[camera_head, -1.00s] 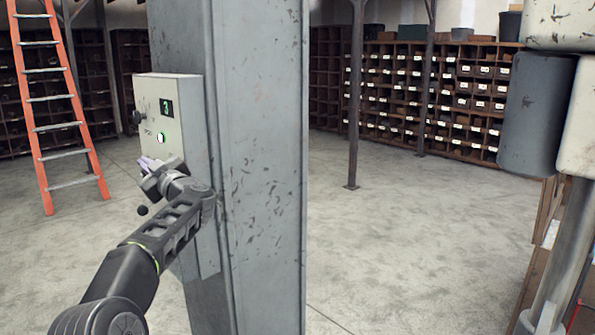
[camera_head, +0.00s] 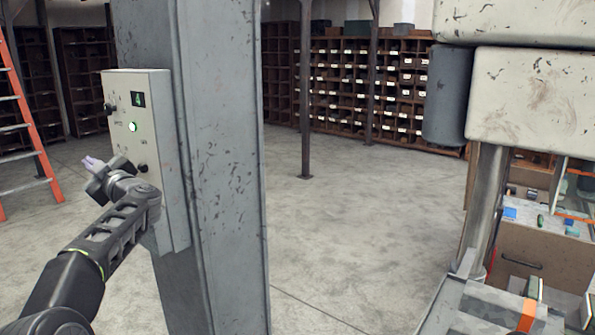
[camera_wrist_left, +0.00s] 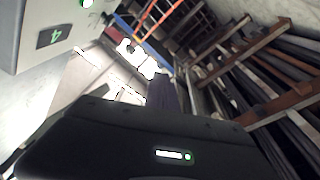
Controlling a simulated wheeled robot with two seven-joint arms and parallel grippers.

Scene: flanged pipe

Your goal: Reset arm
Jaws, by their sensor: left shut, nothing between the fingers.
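My left gripper (camera_head: 91,163) is shut and empty, in front of the lower left part of a grey control box in the head view. My left arm reaches up to it from the bottom left corner. The control box (camera_head: 155,112) is fixed to a grey steel column and has a green digit display (camera_head: 138,99) reading 4, a lit green button (camera_head: 132,127) and dark knobs. In the left wrist view the box (camera_wrist_left: 30,20) is at the upper left, apart from the gripper. My right gripper is not in view.
The steel column (camera_head: 222,180) stands right beside the box. An orange ladder (camera_head: 45,160) is at the left edge. A large cream machine (camera_head: 540,105) and a cabinet (camera_head: 545,260) stand at the right. Shelves of bins (camera_head: 350,90) line the back. The floor between is clear.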

